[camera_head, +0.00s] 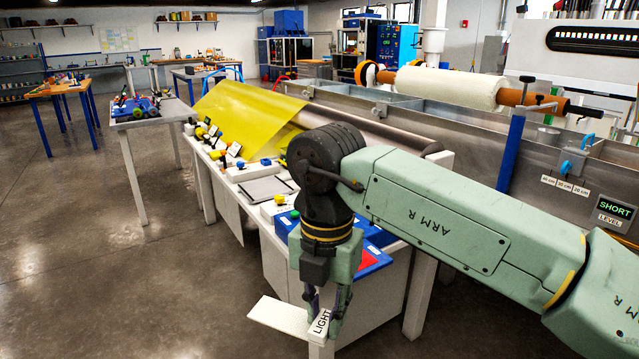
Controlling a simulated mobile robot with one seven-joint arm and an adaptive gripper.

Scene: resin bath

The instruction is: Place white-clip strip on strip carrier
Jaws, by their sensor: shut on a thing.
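My gripper (322,308) points down in front of the white bench and is shut on a flat white strip (276,314). The strip sticks out to the left of the fingers. A label reading LIGHT shows at the fingers. I cannot make out a white clip on the strip, as the fingers hide part of it. A blue tray-like thing (374,257) lies on the bench behind my gripper, partly hidden by my arm. I cannot tell which thing is the strip carrier.
The bench holds a grey framed tray (264,188), small yellow and black items and a yellow sheet (243,112). A long metal bath (450,125) with a white roller (445,87) stands behind. A small table (150,118) bears blue racks. The floor at left is clear.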

